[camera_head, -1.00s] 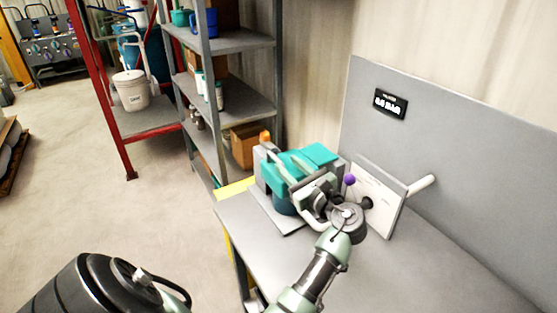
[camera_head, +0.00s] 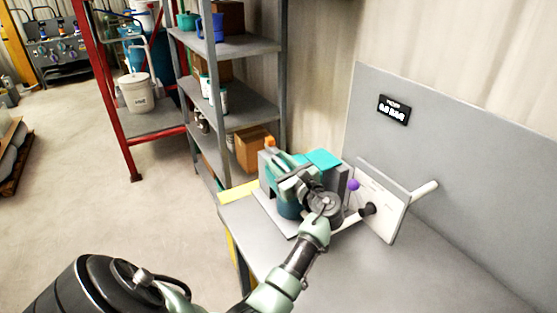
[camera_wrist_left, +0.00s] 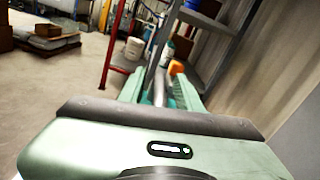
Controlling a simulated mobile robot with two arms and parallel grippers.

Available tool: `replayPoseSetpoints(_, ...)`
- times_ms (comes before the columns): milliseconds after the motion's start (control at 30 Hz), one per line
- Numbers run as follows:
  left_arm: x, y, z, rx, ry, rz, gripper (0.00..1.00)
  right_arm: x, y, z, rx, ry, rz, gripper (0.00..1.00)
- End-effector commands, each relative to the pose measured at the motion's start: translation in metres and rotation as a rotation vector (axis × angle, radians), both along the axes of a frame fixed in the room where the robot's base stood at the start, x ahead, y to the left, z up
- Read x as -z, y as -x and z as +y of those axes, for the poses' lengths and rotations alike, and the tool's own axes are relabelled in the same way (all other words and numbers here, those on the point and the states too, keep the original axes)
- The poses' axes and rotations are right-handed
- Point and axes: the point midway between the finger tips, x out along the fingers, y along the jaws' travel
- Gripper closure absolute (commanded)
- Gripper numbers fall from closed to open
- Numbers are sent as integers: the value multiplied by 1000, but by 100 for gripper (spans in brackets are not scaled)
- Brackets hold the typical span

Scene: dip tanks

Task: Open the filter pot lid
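The filter pot (camera_head: 288,209) is a teal vessel in a grey housing near the left end of the grey bench. A flat teal piece (camera_head: 324,159) shows on top; I cannot tell whether it is part of the lid. My left gripper (camera_head: 281,166) is over the top of the pot and hides much of it. In the left wrist view its two green fingers (camera_wrist_left: 160,90) stand apart, with a grey bar between them, and I cannot tell whether they touch it. An orange piece (camera_head: 269,143) shows just beyond the fingertips. My right gripper is not in view.
A white panel (camera_head: 381,208) with a purple ball knob (camera_head: 353,185) and a pale handle (camera_head: 424,191) stands close right of the gripper. A grey backboard (camera_head: 450,150) rises behind. Shelving (camera_head: 243,118) stands beyond the bench's left end. The bench's front right is clear.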

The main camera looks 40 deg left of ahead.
Motion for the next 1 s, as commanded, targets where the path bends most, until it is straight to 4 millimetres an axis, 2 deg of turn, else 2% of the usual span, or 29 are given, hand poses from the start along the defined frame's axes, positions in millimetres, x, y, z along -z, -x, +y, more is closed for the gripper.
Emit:
replayPoseSetpoints(200, 0, 0, 1, 0, 0, -1, 66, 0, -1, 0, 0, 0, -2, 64)
replayPoseSetpoints(300, 0, 0, 0, 0, 0, -1, 93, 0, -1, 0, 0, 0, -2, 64)
replayPoseSetpoints(333, 0, 0, 0, 0, 0, -1, 100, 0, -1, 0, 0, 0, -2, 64)
replayPoseSetpoints(1000, 0, -1, -1, 3, 0, -3, 100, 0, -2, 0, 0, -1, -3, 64)
